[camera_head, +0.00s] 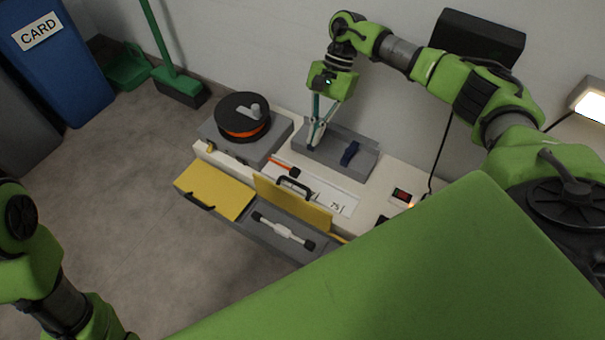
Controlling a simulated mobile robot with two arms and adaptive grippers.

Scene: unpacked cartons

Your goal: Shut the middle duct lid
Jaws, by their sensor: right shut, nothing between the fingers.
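The middle duct lid (308,211) is a yellow panel with a black handle (293,183). It stands raised at the back edge of its compartment. Below it the open grey compartment (268,238) holds a white rod with black ends (283,230). The yellow lid to its left (214,190) lies flat, its black handle at the front. A sliver of yellow (338,238) shows to the right, mostly hidden by my green body. My right gripper (314,140) is shut and empty, pointing down at the grey tray behind the raised lid, apart from it. Only links of my left arm show.
The white bench carries a black reel with orange (243,117) on a grey box, a grey tray (345,150) with a blue block (349,153), an orange-handled tool (283,170) and a small red-display device (402,195). Floor is clear at left, before a blue bin (65,65) and broom.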

